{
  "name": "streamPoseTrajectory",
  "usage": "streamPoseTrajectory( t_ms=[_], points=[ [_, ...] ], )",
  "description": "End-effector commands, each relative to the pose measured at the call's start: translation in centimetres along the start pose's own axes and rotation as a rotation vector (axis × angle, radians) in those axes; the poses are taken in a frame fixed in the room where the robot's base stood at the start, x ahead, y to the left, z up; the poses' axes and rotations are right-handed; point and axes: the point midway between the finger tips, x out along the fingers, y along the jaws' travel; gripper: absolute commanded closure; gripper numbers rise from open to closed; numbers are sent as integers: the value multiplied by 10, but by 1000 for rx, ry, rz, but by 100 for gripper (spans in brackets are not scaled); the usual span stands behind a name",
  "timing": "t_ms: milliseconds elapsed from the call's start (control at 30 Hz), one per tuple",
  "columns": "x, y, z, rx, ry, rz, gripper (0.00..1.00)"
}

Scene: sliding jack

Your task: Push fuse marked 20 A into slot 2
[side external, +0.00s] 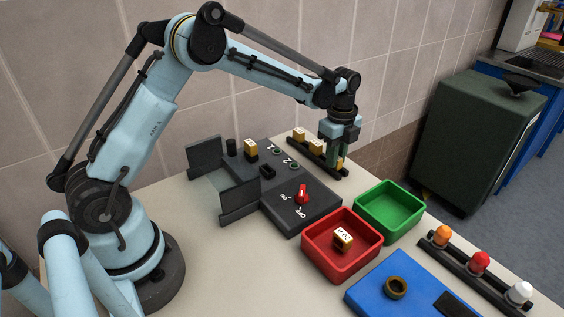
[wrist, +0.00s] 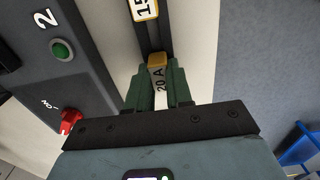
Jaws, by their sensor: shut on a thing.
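My gripper (side external: 337,158) points down over the right end of a black rack (side external: 325,161). In the wrist view its green fingers (wrist: 158,88) are shut on a yellow fuse with a white label marked 20 A (wrist: 159,78). I cannot tell whether this fuse still sits in the rack. Slot 2 (side external: 267,172) is a dark, empty opening in the grey fuse box (side external: 288,217), left of the figure 2 and its green light (side external: 294,165). The slot also shows at the wrist view's left edge (wrist: 8,58). Another fuse marked 20 A (side external: 343,239) lies in the red bin.
Two more fuses (side external: 298,134) stand in the rack. A fuse (side external: 250,148) stands in slot 1. The red bin (side external: 320,262), green bin (side external: 390,225) and blue board (side external: 400,302) stand in front.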

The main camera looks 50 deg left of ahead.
Motion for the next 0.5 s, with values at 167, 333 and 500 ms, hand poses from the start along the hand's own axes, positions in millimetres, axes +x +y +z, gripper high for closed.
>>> streamPoseTrajectory(
  t_ms=[167,333,500],
  points=[
    [-2,0,0,0,0,0,100],
    [-13,0,0,0,0,0,100],
    [-26,0,0,0,0,0,100]
  ],
)
